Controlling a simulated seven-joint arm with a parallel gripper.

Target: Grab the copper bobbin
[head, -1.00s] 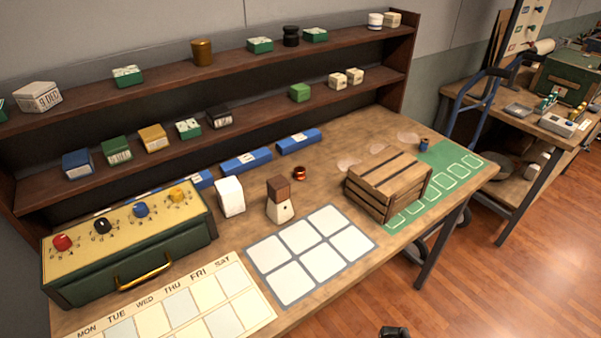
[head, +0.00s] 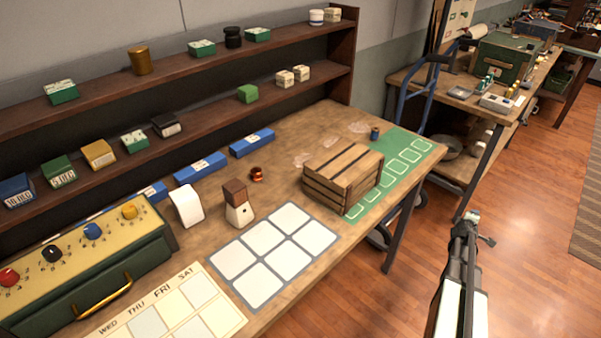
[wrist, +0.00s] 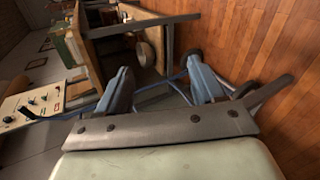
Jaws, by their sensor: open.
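The copper bobbin (head: 257,174) is a small shiny reddish-brown spool. It stands on the workbench in the head view, between the blue boxes at the back and the wooden crate. My gripper (head: 474,220) is at the lower right of the head view, over the wood floor in front of the bench and well apart from the bobbin. In the wrist view my gripper (wrist: 165,90) has its two fingers spread with nothing between them. The bobbin does not show in the wrist view.
A slatted wooden crate (head: 310,190) stands right of the bobbin. A small brown-topped white block (head: 238,212) and a white upright piece (head: 187,205) stand to its left. Shelves (head: 200,128) with small boxes rise behind. A blue hand truck (head: 421,90) stands beyond the bench.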

